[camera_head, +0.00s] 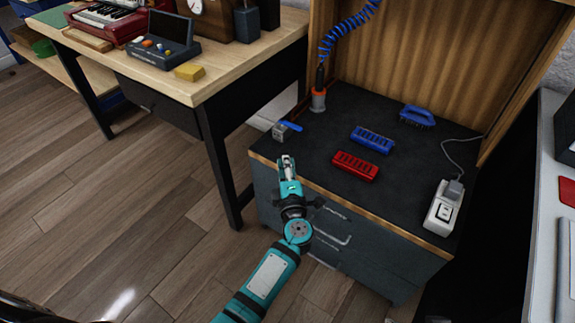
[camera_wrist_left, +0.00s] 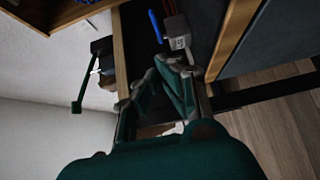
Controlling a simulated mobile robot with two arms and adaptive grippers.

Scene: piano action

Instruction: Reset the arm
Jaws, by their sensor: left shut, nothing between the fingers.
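My left gripper (camera_head: 287,164) reaches in from the bottom of the head view. It is shut and empty, in front of the front left edge of the dark cabinet top (camera_head: 330,215). In the left wrist view its fingers (camera_wrist_left: 164,82) are close together. A small grey block with a blue handle (camera_head: 287,130) sits on the cabinet's left corner, beyond the fingertips; it also shows in the left wrist view (camera_wrist_left: 177,32). My right gripper is not in either view.
A red slotted block (camera_head: 355,166), a blue slotted block (camera_head: 373,138), a blue brush (camera_head: 416,116) and a white socket box (camera_head: 444,207) stand on the cabinet. A wooden desk (camera_head: 225,75) is at the left; the floor below is clear.

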